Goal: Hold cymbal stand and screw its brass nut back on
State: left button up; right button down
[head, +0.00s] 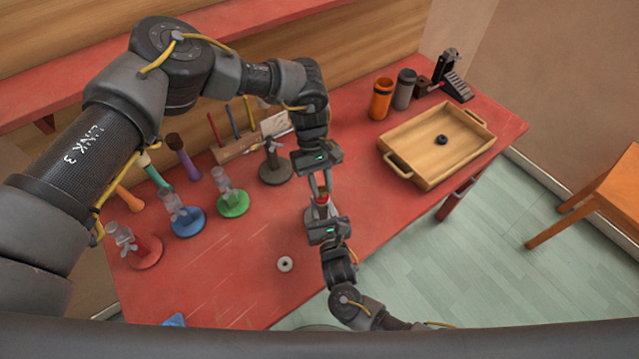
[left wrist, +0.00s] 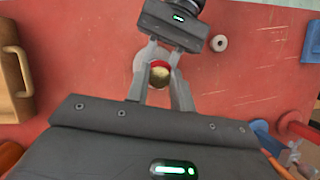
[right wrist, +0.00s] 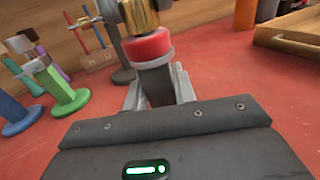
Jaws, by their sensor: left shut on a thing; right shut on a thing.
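The cymbal stand (right wrist: 155,85) is a dark grey post with a red collar (right wrist: 148,46) near its top; it stands upright at the table's front middle. Its pale round base (left wrist: 144,60) is partly hidden by fingers. My right gripper (head: 323,212) is shut on the post below the collar. The brass nut (right wrist: 140,14) sits just above the red collar, in line with the post; it also shows in the left wrist view (left wrist: 159,77). My left gripper (head: 320,188) comes from above and is shut on the nut. I cannot tell how far the nut is threaded.
Red (head: 147,252), blue (head: 188,222), green (head: 233,203) and dark (head: 275,170) stands line the left. A white ring (head: 285,264) lies near the front. A wooden tray (head: 430,180) holding a black ring, an orange cup (head: 380,100) and a pedal (head: 456,85) are at the right.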

pick_arm(q)
jog(key=shift+s+d+m+y, duration=0.15)
jog(key=shift+d+m+y, duration=0.2)
jog(key=shift+m, duration=0.65)
jog(key=shift+a+m, duration=0.35)
jog(key=shift+m, duration=0.05)
jog(key=o, duration=1)
jog(key=shift+c, duration=0.2)
jog(key=shift+r, duration=0.2)
jog(key=shift+r, duration=2.15)
